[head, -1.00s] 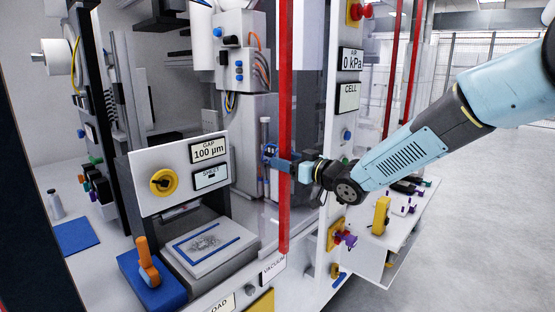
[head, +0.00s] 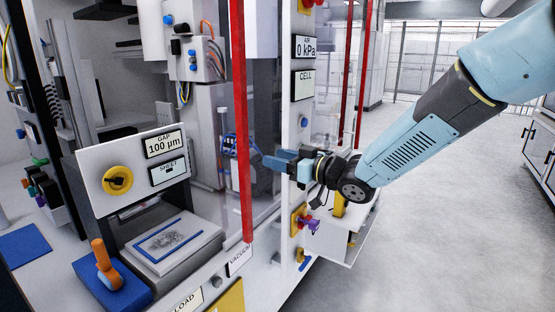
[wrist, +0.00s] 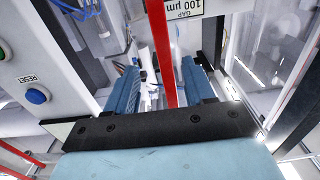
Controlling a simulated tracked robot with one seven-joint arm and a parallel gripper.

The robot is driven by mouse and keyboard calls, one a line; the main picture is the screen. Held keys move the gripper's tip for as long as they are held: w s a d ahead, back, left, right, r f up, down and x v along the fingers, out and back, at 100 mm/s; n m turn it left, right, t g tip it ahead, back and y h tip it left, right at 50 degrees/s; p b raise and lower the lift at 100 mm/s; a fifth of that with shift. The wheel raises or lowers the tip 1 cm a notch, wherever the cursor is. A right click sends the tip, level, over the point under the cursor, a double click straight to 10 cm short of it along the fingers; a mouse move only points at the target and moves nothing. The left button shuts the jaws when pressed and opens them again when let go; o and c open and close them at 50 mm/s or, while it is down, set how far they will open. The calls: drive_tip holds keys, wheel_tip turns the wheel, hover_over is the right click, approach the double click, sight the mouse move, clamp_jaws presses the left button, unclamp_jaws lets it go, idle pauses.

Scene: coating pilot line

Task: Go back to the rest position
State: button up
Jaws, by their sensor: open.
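My gripper (head: 268,160) is in the head view just right of the near red upright bar (head: 243,120), its fingers pointing left. In the wrist view my gripper (wrist: 160,75) has its two blue fingers spread apart, with nothing held between them. The red bar (wrist: 161,50) crosses the gap in that view; I cannot tell whether it touches a finger. A blue wire-like holder (head: 228,148) is left of the bar, apart from the fingers. It also shows at the top left of the wrist view (wrist: 78,8).
A white panel with a gauge (head: 304,47) and purple-handled valve (head: 308,224) is close to my gripper. Open grey floor (head: 430,220) lies to the right.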

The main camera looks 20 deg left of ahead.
drive_tip(key=shift+w, duration=0.1)
drive_tip(key=w+d+r+m+t+h, duration=0.1)
drive_tip(key=w+d+m+t+h, duration=0.2)
drive_tip(key=d, duration=0.5)
drive_tip(key=w+d+r+m+t+h, duration=0.1)
drive_tip(key=w+d+t+h, duration=0.3)
drive_tip(key=d, duration=0.3)
drive_tip(key=s+d+r+m+h, duration=0.25)
drive_tip(key=d+m+h, duration=0.35)
drive_tip(key=d, duration=0.9)
drive_tip(key=s+d+f+m+g+h, duration=0.1)
drive_tip(key=s+d+m+g+h, duration=0.1)
drive_tip(key=s+d, duration=0.6)
drive_tip(key=s+d+f+m+g+h, duration=0.2)
drive_tip(key=s+d, duration=0.7)
drive_tip(key=s, duration=0.7)
drive_tip(key=shift+s+d+m+g+h, duration=0.2)
drive_tip(key=shift+m+g+h, duration=0.1)
drive_tip(key=shift+m+g, duration=0.4)
drive_tip(key=shift+f, duration=0.1)
